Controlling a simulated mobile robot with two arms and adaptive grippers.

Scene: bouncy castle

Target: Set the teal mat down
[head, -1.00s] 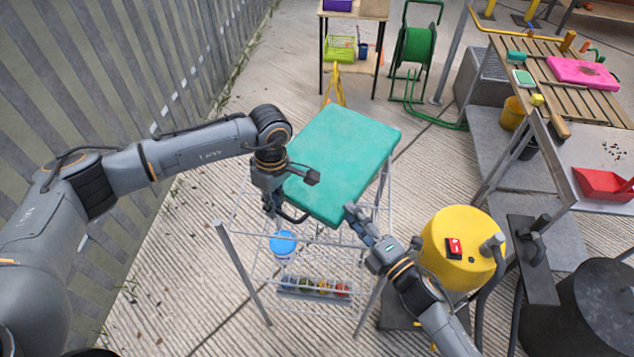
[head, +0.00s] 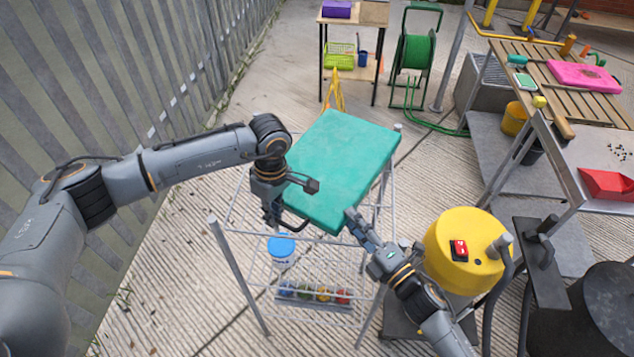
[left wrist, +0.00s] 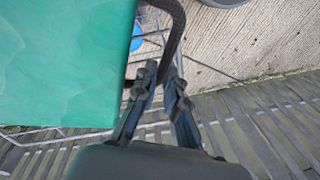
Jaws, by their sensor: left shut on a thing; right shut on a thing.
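The teal mat (head: 343,165) is a thick slab above a wire-frame rack (head: 240,272), in the middle of the head view. Whether its underside touches the rack is hidden. My left gripper (head: 287,208) is at the mat's left side, shut on its dark curved handle; the handle (left wrist: 172,35) passes by the fingers in the left wrist view. There the mat (left wrist: 60,65) fills the left side. My right gripper (head: 352,218) is shut at the mat's near right corner; its exact hold is partly hidden.
The rack's lower shelf holds a blue-lidded tub (head: 281,246) and several coloured jars (head: 315,293). A yellow drum (head: 465,245) stands close to the right arm. A metal fence (head: 110,90) runs along the left. A green hose reel (head: 415,60) stands behind.

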